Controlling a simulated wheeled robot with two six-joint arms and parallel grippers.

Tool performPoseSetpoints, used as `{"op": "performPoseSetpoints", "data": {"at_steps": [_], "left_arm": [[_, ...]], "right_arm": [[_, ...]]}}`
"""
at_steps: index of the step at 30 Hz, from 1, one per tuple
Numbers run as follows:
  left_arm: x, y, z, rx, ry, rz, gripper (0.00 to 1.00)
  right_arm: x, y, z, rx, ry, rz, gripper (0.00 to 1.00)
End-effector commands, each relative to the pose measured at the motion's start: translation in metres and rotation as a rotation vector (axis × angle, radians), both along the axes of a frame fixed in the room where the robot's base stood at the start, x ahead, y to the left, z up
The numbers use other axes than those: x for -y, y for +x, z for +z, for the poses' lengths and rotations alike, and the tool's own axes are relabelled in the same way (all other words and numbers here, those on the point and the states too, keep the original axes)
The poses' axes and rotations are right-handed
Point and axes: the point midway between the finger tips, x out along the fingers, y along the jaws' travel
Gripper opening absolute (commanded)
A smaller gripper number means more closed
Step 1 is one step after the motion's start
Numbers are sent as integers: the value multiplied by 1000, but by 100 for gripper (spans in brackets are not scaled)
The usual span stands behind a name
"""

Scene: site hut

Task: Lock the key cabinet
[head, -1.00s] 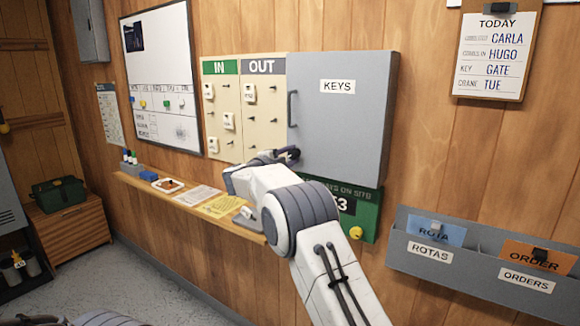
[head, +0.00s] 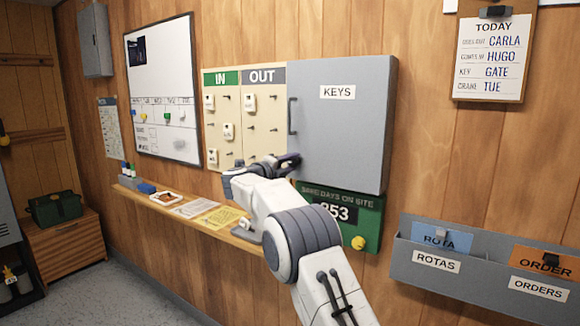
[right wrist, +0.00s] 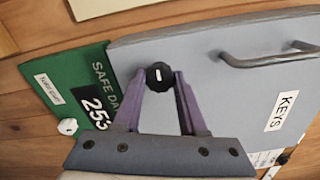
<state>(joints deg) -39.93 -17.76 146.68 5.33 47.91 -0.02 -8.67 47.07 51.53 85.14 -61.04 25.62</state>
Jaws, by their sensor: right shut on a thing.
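The grey key cabinet (head: 345,135) is on the wood wall, and its door labelled KEYS looks closed. Its bar handle (head: 292,116) is on the door's left side; the handle also shows in the right wrist view (right wrist: 268,60). A round black knob (right wrist: 159,77) with a white mark sits near the door's lower left corner. The mark runs roughly up and down in the right wrist view. My right gripper (right wrist: 162,88) is shut on the knob, one purple finger on each side; in the head view (head: 289,162) it hides the knob. My left gripper is out of view.
The IN/OUT key board (head: 245,118) hangs just left of the cabinet. A green safe-days sign (head: 368,222) is right below it. A narrow wooden ledge (head: 190,222) with papers runs below. A grey rota and orders holder (head: 480,270) juts out at lower right.

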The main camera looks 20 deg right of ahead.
Motion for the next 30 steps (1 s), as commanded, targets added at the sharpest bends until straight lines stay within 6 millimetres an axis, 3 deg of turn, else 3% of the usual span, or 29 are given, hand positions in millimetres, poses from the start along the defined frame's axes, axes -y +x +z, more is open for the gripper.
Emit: {"op": "performPoseSetpoints", "data": {"at_steps": [10,11,12,13,23,30], "left_arm": [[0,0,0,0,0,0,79],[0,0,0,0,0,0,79],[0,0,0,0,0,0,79],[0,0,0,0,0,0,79],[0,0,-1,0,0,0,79],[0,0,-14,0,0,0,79]], "right_arm": [[3,-1,-2,1,5,-8,0],[3,-1,-2,1,5,-8,48],[3,-1,-2,1,5,-8,64],[2,-1,-2,1,5,-7,71],[-2,-1,-1,2,3,-1,71],[-28,-21,-3,2,3,2,71]]}}
